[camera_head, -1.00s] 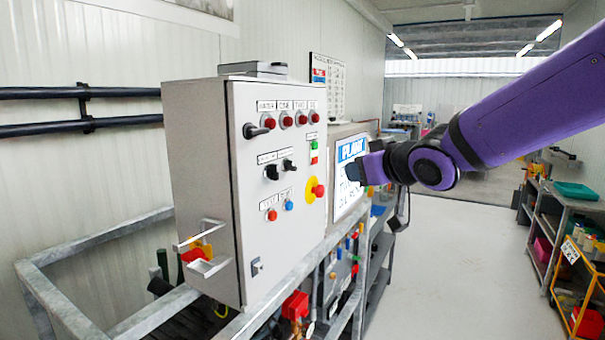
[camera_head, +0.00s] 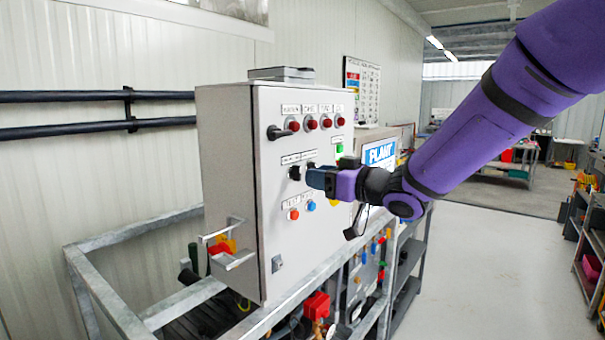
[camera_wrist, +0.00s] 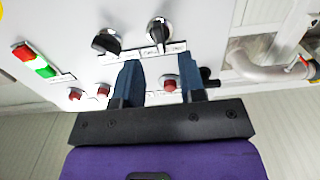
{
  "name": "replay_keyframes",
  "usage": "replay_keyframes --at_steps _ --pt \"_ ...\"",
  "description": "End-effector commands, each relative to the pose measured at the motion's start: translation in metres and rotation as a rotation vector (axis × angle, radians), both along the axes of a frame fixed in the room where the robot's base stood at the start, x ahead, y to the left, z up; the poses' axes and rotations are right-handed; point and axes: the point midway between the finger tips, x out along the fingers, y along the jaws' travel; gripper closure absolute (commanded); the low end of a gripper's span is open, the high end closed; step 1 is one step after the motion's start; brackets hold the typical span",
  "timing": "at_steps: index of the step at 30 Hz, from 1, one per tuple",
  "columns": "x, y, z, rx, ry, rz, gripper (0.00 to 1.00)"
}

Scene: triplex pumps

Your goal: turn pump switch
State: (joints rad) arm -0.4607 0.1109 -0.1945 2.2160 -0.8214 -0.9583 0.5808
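The grey control box carries two black selector switches side by side, with labels too small to read. The left switch (camera_head: 295,172) is visible beside my gripper (camera_head: 316,178) in the head view; the right one is mostly hidden behind the gripper. In the wrist view, which sees the panel upside down, one switch (camera_wrist: 158,32) lies ahead of the gap between my fingertips (camera_wrist: 158,66), and the other switch (camera_wrist: 107,41) lies to the left. My gripper is open and empty, its two blue fingers apart, close to the panel. I see no contact with a switch.
Red and blue buttons (camera_head: 310,205) sit below the switches. The box stands on a metal frame (camera_head: 165,311). Open floor (camera_head: 480,270) is at the right.

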Motion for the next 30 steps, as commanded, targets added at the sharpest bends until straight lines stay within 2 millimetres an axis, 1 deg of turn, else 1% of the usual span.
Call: replay_keyframes --at_steps 1,3,9,15,22,23,24,27,30 --pt "0.006 0.008 0.000 -0.001 -0.001 0.002 0.63" --pt "0.013 0.017 0.000 0.000 0.000 0.002 0.63" --pt "0.027 0.035 0.000 0.000 0.000 0.000 0.63" --pt "0.033 0.041 0.000 0.001 -0.001 -0.002 0.63" --pt "0.032 0.041 0.000 0.000 0.000 -0.002 0.63" --pt "0.033 0.041 0.000 0.000 0.000 -0.002 0.70" --pt "0.032 0.041 0.000 0.000 0.000 -0.002 0.79" --pt "0.032 0.041 0.000 0.000 0.000 -0.002 1.00" --pt "0.032 0.041 0.000 0.000 0.000 -0.002 1.00"
